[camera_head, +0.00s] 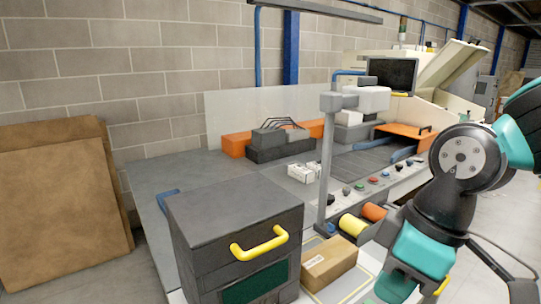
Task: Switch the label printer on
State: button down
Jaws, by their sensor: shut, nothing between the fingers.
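No thing in view is plainly marked as the label printer, and I see no readable label. A dark grey box (236,215) with a yellow handle (259,243) and a dark green front panel stands at the near centre; I cannot tell if it is the printer. A row of coloured buttons and knobs, with a red button (373,180) among them, runs along the bench's front panel. Their settings are too small to read. My arm comes in at the right and reaches down past the bottom edge; my gripper is out of view.
A cardboard box (329,263) lies right of the grey box. Yellow (352,227) and orange (374,212) rolls sit behind it. A grey post (325,180) rises from the bench. A dark monitor (391,74) stands at the back. Brown boards (60,205) lean on the left wall.

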jog(key=s+r+m, duration=0.1)
jog(key=s+m, duration=0.3)
jog(key=s, duration=0.2)
jog(key=w+d+f+n+g+h+p, duration=0.1)
jog(key=w+f+n, duration=0.45)
jog(key=w, duration=0.25)
jog(key=w+d+f+n+h+p, duration=0.1)
jog(key=w+d+f+n+h, duration=0.1)
jog(key=w+f+n, duration=0.4)
jog(key=w+d+f+n+g+h+p, duration=0.1)
jog(key=w+f+n, duration=0.2)
jog(key=w+n, duration=0.55)
jog(key=f+p, duration=0.1)
jog(key=f, duration=0.3)
jog(key=d+f+m+p, duration=0.1)
jog(key=f+p, duration=0.1)
jog(key=f, duration=0.3)
jog(key=f+m+p, duration=0.1)
jog(key=f, duration=0.3)
jog(key=shift+s+d+f, duration=0.2)
jog(key=shift+f, duration=0.2)
